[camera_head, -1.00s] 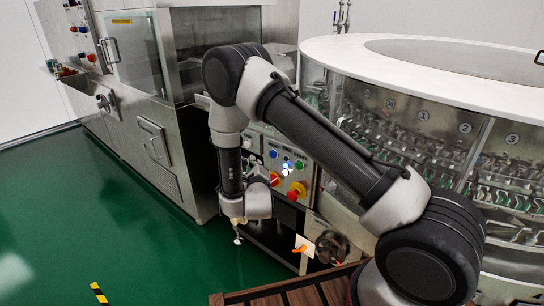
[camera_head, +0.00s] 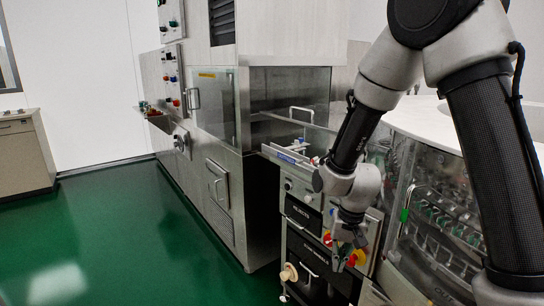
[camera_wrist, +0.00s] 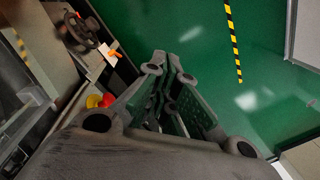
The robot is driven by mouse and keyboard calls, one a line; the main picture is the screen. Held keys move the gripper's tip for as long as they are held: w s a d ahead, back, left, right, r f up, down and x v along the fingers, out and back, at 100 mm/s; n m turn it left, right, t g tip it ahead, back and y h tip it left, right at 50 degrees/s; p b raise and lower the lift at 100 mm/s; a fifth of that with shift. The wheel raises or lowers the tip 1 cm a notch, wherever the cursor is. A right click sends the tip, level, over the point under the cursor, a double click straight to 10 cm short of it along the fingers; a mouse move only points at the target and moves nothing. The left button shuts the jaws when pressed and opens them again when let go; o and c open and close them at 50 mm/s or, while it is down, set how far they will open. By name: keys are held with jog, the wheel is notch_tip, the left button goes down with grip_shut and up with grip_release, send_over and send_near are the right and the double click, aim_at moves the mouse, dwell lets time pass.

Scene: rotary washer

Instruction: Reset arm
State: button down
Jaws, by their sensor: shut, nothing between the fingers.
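My gripper (camera_head: 347,246) hangs low in front of the control panel of the rotary washer, at the right in the head view. In the wrist view, my gripper (camera_wrist: 166,62) points down over the green floor, with its fingers together and nothing held. The washer (camera_head: 436,215) is round, with a clear wall and a pale top. In the head view, a red knob (camera_head: 327,239) shows just left of the gripper. In the wrist view, red and yellow controls (camera_wrist: 100,101) lie left of the fingers. Whether the gripper touches the panel cannot be told.
A steel cabinet (camera_head: 215,150) with a glass door stands left of the panel. A beige counter (camera_head: 25,153) is at the far left. The green floor (camera_head: 110,235) in front is clear. A handwheel (camera_wrist: 83,30) and striped floor tape (camera_wrist: 233,40) show in the wrist view.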

jog(key=s+d+r+t, duration=0.1)
jog(key=s+d+r, duration=0.4)
jog(key=r, duration=0.3)
jog(key=s+d+r+n+t, duration=0.1)
jog(key=s+d+r+t, duration=0.1)
jog(key=s+d+r, duration=0.4)
jog(key=s+d+r+t+h, duration=0.1)
jog(key=s+d+r, duration=0.5)
jog(key=r, duration=0.6)
jog(key=shift+d+r+n, duration=0.15)
jog(key=shift+d+n, duration=0.25)
jog(key=shift+d, duration=0.2)
